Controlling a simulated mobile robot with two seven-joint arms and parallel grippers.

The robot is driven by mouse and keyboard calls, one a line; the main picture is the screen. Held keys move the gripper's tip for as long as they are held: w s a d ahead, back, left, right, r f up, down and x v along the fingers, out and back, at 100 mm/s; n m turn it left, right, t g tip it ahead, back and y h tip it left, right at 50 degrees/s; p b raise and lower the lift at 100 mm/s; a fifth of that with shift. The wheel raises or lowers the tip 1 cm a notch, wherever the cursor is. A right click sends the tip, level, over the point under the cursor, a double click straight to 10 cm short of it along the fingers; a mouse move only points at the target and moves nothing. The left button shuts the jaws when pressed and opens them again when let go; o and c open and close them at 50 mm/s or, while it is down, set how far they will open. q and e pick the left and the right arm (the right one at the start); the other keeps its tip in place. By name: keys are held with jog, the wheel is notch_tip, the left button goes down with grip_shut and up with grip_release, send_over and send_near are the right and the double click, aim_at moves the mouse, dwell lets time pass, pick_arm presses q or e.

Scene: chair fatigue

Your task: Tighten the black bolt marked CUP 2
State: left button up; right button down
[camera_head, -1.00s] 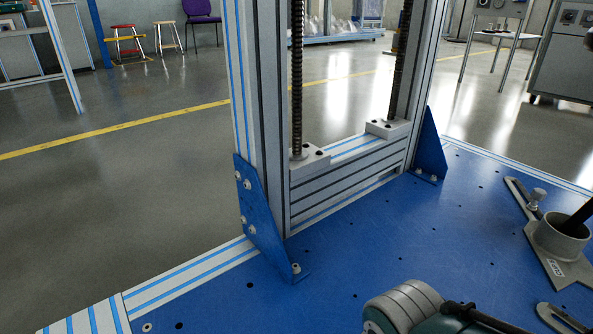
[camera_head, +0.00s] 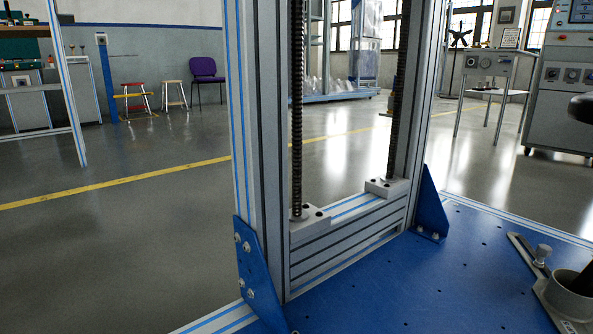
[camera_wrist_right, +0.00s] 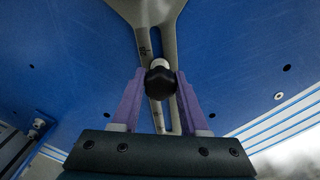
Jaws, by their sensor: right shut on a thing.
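In the right wrist view, my right gripper (camera_wrist_right: 161,74) has its two purple fingers on either side of a black bolt head (camera_wrist_right: 160,84) and is shut on it. A pale shank or collar (camera_wrist_right: 160,64) shows just beyond the head. The bolt sits at the slot of a grey forked bracket (camera_wrist_right: 150,12) on the blue plate. In the head view, a grey cup (camera_head: 572,296) on a slotted bracket with a silver bolt (camera_head: 543,255) stands at the lower right. My left gripper is not in view.
The blue plate (camera_head: 380,285) has several small holes. An aluminium frame (camera_head: 258,140) with two threaded rods rises from it, braced by blue gussets (camera_head: 430,206). A dark rounded thing (camera_head: 583,108) shows at the right edge. Beyond are open floor, stools and a purple chair (camera_head: 206,75).

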jog(key=m, duration=0.4)
jog(key=shift+c, duration=2.2)
grip_release()
jog(key=shift+r, duration=0.15)
